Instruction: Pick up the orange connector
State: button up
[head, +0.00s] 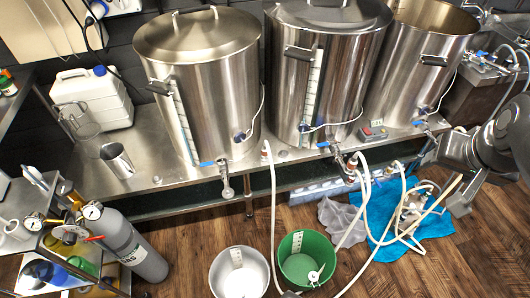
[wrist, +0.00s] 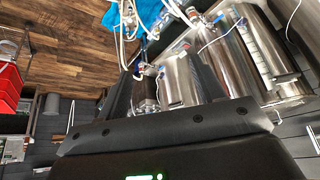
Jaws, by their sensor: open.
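The orange connector is hard to single out. Small reddish-orange fittings (head: 350,179) show on the pale hoses below the middle kettle in the head view, and I cannot tell which one is it. In the wrist view the hose fittings are too small to tell their colours surely. My gripper (wrist: 158,64) shows in the wrist view with its two dark fingers spread wide apart. It is open and nothing is held between the fingers. Valves and kettles show beyond the fingers, apart from them. My arm comes in at the right edge of the head view.
Steel kettles (head: 200,85) stand on a metal bench (head: 150,165) with blue-handled valves along its front. Pale hoses (head: 362,215) hang to the floor over a blue cloth (head: 432,222). A green bucket (head: 307,262) and a white bucket (head: 238,275) stand in front. A grey gas cylinder (head: 140,250) is left.

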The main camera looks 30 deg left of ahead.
jog(key=w+a+f+n+y, duration=0.1)
jog(key=w+a+f, duration=0.1)
jog(key=w+a, duration=0.5)
jog(key=w+a+f+n, duration=0.1)
jog(key=w+a+f, duration=0.1)
jog(key=w+a, duration=0.5)
jog(key=n+g+y, duration=0.1)
jog(key=n+g, duration=0.1)
jog(key=n, duration=0.3)
send_over(265, 150)
jog(key=s+d, duration=0.2)
notch_tip(265, 150, down, 41)
jog(key=x, duration=0.4)
jog(key=shift+a+f, duration=0.1)
jog(key=shift+a, duration=0.1)
jog(key=shift+x, duration=0.8)
jog(key=x, duration=0.3)
jog(key=shift+d+f, duration=0.15)
jog(key=shift+f, duration=0.15)
jog(key=shift+x, duration=0.85)
jog(key=shift+c, duration=0.5)
jog(key=c, duration=1.1)
